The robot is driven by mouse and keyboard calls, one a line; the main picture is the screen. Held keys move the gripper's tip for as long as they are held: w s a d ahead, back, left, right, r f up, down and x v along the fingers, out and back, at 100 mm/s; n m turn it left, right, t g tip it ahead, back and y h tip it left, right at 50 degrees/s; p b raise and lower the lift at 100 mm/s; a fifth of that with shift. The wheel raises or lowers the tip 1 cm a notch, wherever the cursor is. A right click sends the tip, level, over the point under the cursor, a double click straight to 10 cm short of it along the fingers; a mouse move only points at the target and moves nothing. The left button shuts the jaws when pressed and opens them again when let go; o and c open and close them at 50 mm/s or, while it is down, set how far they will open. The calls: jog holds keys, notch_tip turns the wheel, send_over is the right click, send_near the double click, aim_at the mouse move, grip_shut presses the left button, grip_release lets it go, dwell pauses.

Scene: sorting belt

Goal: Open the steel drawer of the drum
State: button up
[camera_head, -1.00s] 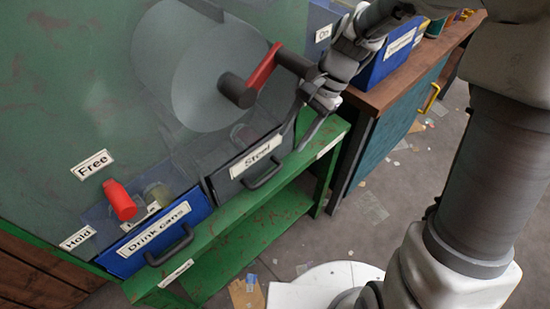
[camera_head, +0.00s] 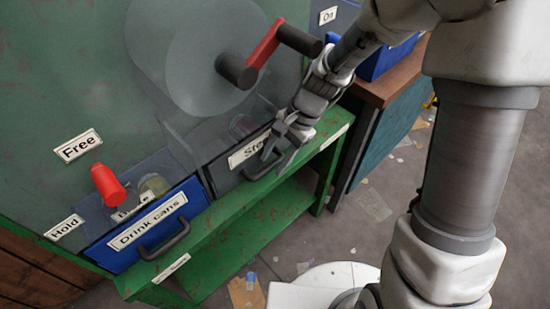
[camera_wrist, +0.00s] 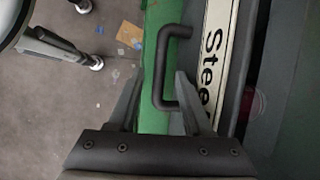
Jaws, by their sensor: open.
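The steel drawer (camera_head: 226,172) is a dark grey box with a white "Steel" label, set in the green drum frame and looking shut. Its dark bar handle (camera_head: 256,174) is partly hidden by my gripper (camera_head: 279,158) in the head view. In the wrist view the label (camera_wrist: 213,55) runs along the drawer front and the handle (camera_wrist: 163,70) stands out from it. My gripper (camera_wrist: 157,85) is open, with one finger on each side of the handle's near end. I cannot tell whether a finger touches it.
A blue "Drink cans" drawer (camera_head: 115,258) with its own handle sits to the left. A red crank (camera_head: 264,45) is above, and a red knob (camera_head: 108,184) is between the "Free" and "Hold" labels. A green ledge (camera_head: 215,233) runs below the drawers.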

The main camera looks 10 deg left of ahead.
jog(key=shift+c, duration=0.3)
grip_shut()
dwell(1.1)
